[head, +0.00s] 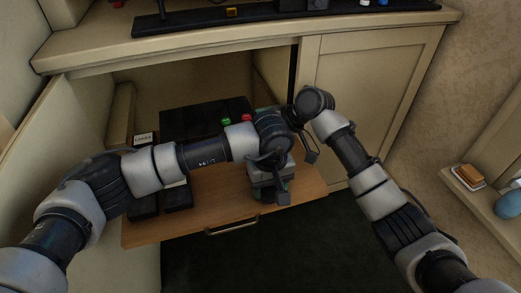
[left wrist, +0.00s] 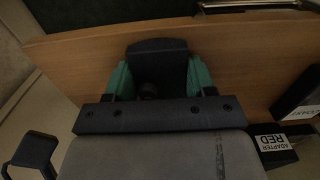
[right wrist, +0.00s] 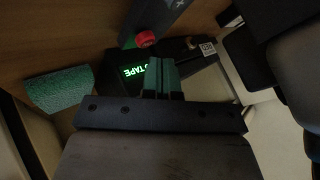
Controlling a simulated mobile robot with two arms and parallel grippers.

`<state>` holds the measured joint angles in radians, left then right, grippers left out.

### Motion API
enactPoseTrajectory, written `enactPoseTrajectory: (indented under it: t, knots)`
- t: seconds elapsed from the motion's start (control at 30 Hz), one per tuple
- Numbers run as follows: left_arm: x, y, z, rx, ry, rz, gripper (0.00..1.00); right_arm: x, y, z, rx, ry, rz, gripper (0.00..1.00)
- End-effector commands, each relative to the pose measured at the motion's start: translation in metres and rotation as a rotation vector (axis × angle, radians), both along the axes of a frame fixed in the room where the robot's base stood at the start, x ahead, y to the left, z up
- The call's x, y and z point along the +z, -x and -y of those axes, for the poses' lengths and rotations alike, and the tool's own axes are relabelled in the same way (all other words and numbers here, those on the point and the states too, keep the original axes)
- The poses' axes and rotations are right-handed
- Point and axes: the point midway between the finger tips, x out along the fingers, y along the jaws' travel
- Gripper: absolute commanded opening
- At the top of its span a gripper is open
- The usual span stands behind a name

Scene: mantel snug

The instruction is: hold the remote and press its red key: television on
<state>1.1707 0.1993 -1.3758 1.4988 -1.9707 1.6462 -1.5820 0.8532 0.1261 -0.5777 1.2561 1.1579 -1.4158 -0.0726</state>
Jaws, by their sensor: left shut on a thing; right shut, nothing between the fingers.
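My left gripper (head: 270,187) points down over the pull-out wooden shelf and is shut on the dark remote (left wrist: 158,54), between its green fingers in the left wrist view. The right wrist view shows the remote's end (right wrist: 160,14) with a round red key (right wrist: 145,39) and a plus mark. My right gripper (right wrist: 160,65) is shut and empty, its fingertips just below the red key in that picture. I cannot tell whether they touch it. In the head view the remote and right fingertips are hidden by my arms. No television screen is visible.
The shelf (head: 225,213) has a front handle (head: 232,226). A black box (head: 190,122) stands behind; a green TAPE display (right wrist: 134,71) glows in the right wrist view. A closed door (head: 365,90) is right.

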Motion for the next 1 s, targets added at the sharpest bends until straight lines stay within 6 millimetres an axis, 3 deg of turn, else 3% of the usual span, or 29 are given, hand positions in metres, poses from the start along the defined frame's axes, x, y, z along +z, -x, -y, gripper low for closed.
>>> enactPoseTrajectory:
  t: [0.47, 1.0]
  knots:
    - [0.000, 0.000, 0.000, 0.000, 0.000, 0.000, 0.29, 0.007, 0.000, 0.000, -0.001, -0.001, 0.001, 0.00]
    - [0.000, 0.000, 0.000, 0.000, 0.000, 0.000, 0.29, 0.053, 0.000, 0.000, 0.001, -0.001, 0.001, 0.00]
